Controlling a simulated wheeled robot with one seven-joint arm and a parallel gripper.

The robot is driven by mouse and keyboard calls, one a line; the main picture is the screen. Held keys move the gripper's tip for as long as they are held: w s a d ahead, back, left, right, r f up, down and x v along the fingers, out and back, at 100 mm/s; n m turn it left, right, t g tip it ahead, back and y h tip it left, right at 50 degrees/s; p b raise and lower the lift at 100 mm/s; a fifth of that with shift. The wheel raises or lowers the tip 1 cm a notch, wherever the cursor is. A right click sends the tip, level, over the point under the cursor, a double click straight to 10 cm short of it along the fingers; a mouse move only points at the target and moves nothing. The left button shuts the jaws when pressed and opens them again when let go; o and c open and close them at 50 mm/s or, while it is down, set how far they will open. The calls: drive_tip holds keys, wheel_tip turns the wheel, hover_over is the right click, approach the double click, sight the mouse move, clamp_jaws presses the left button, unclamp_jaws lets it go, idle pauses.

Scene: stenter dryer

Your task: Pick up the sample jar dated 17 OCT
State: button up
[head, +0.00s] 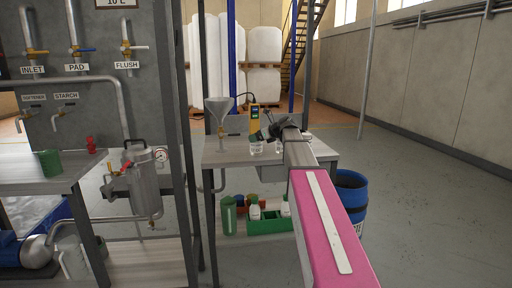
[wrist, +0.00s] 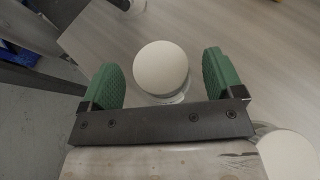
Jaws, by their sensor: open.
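In the wrist view, a jar with a round whitish lid (wrist: 161,68) stands upright between and slightly beyond the green pads of my gripper (wrist: 165,82). The gripper is open, with a gap to the jar on each side. No date label is readable, so I cannot tell which jar is 17 OCT.
A green crate (head: 270,226) with bottles sits on the shelf below. A blue barrel (head: 351,190) stands at right. The floor farther right is clear.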

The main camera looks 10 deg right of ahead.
drive_tip(key=shift+x, duration=0.8)
drive_tip(key=c, duration=1.2)
drive_tip(key=shift+r, duration=0.15)
